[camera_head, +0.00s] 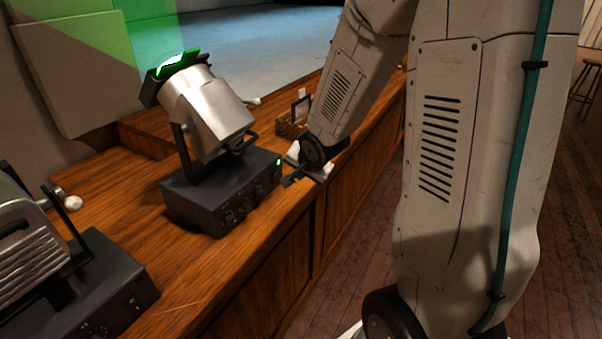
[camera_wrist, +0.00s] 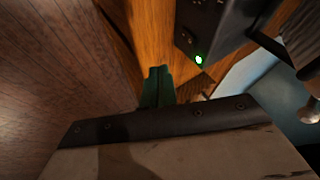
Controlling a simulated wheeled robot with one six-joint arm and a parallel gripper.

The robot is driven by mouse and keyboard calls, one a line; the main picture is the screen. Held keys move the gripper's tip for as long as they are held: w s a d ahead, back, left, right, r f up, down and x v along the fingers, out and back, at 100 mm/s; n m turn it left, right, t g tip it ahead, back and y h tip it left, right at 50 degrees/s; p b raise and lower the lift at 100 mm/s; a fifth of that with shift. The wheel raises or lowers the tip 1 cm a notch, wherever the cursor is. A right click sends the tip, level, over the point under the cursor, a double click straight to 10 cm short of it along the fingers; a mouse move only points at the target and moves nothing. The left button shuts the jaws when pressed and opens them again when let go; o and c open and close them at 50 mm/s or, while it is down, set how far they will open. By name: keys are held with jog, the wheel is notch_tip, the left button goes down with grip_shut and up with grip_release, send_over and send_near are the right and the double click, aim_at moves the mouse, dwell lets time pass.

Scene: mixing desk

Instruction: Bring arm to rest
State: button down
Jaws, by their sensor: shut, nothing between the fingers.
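My gripper (camera_head: 290,180) is at the front edge of the wooden desk (camera_head: 180,300), beside the right end of a black control box (camera_head: 222,200). In the wrist view the fingers of my gripper (camera_wrist: 158,86) are together with nothing between them. The black box (camera_wrist: 215,25) with a small lit light shows close by at the upper right of the wrist view. My arm reaches down to the desk from the upper right of the head view. Part of the wrist is hidden behind my arm link.
A silver spotlight (camera_head: 205,108) with a green-lit front stands on the black box. A second lamp (camera_head: 35,255) on a black base is at the lower left. A small wooden holder (camera_head: 292,127) sits behind my gripper. Open wooden floor (camera_head: 335,265) lies in front of the desk.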

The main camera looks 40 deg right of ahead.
jog(key=shift+s, duration=0.1)
dwell(0.6)
jog(key=s+r+n+g, duration=0.1)
jog(key=s+n+g, duration=0.4)
jog(key=s, duration=0.6)
jog(key=s+a+r+n, duration=0.3)
jog(key=s+a+r, duration=0.3)
jog(key=s+r, duration=0.2)
jog(key=s+a+r+n+g+y, duration=0.1)
jog(key=s+a+r+n, duration=0.3)
jog(key=s+a+r, duration=0.2)
jog(key=shift+s+a+r+y, duration=0.15)
jog(key=shift+s+r+y, duration=0.15)
jog(key=shift+s+r, duration=0.75)
jog(key=shift+s+f, duration=0.15)
jog(key=shift+f, duration=0.05)
